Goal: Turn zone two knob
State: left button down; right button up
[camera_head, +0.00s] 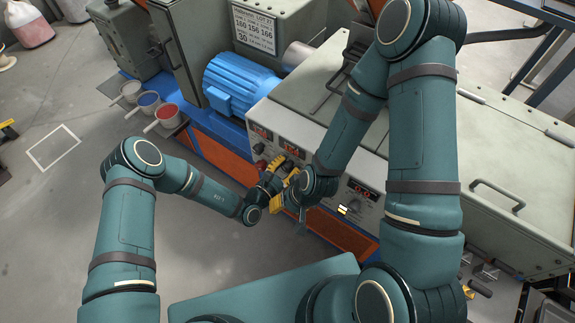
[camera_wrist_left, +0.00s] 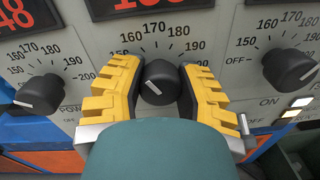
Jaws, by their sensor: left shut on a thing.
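The middle black knob (camera_wrist_left: 160,82) sits on the grey control panel (camera_head: 325,220) under a red display, inside a dial printed 150 to 200. Its white pointer mark shows toward the lower left of its face. My left gripper (camera_head: 284,171) is at the panel. In the left wrist view its yellow ribbed fingers (camera_wrist_left: 162,76) are on both sides of this knob, closed on it. In the head view the gripper hides the knob.
A left knob (camera_wrist_left: 40,94) and a right knob (camera_wrist_left: 290,68) flank the middle one. Floor at left is open.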

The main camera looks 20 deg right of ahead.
pick_arm(q)
jog(key=c, duration=0.6)
grip_release()
jog(key=shift+o, duration=0.2)
jog(key=v, duration=1.2)
